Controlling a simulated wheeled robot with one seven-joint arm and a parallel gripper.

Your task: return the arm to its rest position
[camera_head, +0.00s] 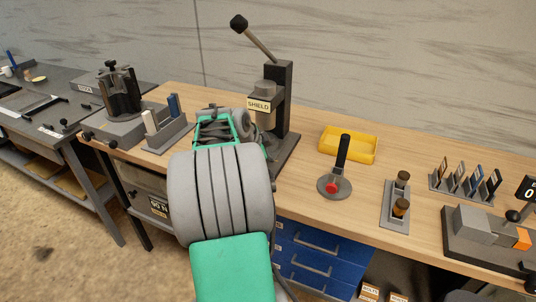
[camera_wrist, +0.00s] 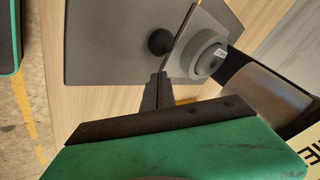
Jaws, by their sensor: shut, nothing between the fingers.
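My gripper shows in the wrist view as narrow dark fingers (camera_wrist: 156,92) that are shut with nothing between them. They are over or close to the grey base plate (camera_wrist: 105,45) of the arbor press (camera_head: 276,105); whether they touch it, I cannot tell. In the head view my green and grey arm reaches over the bench's front edge, and its far end is just left of the press. My own arm hides the fingers there. The press stands upright with its lever raised to the upper left and a SHIELD label on its front.
A yellow tray (camera_head: 348,145), a round-based tool (camera_head: 335,187) and several holders stand to the right. Blue drawers (camera_head: 318,262) are below.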

